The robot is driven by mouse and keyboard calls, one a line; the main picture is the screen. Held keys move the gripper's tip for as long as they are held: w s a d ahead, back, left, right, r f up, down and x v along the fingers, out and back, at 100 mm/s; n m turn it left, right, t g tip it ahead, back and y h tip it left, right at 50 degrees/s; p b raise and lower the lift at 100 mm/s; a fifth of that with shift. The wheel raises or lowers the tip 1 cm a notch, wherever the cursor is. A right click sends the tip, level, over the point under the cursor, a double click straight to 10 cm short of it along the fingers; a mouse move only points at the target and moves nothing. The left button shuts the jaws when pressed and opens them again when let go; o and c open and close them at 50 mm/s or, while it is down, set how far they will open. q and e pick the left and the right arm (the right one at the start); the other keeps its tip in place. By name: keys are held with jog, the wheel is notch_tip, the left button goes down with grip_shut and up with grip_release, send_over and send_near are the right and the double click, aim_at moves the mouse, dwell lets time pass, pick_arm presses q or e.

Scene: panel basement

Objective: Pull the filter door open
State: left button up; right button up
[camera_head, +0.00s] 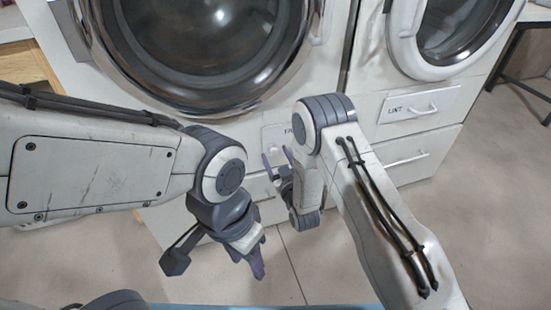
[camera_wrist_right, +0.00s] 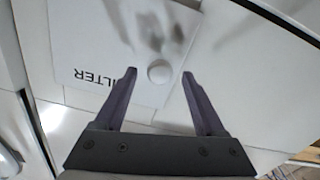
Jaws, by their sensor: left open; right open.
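The filter door (camera_head: 274,137) is a small white panel low on the left machine, partly hidden by my right arm in the head view. In the right wrist view the filter door (camera_wrist_right: 85,35) shows upside-down FILTER lettering and a round white knob (camera_wrist_right: 159,72). The door looks shut. My right gripper (camera_head: 278,157) is open in front of it. In the wrist view the right gripper's fingers (camera_wrist_right: 158,76) stand on either side of the knob, with gaps; contact is not seen. My left gripper (camera_head: 256,263) is open and empty, lower down, pointing toward the floor.
A large round glass door (camera_head: 205,40) is above the filter door. To the right is a second machine with a LINT panel and its handle (camera_head: 420,108), and a drawer below (camera_head: 408,160). The tiled floor (camera_head: 500,220) at right is clear.

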jog(key=shift+w, duration=0.15)
grip_shut()
dwell(1.4)
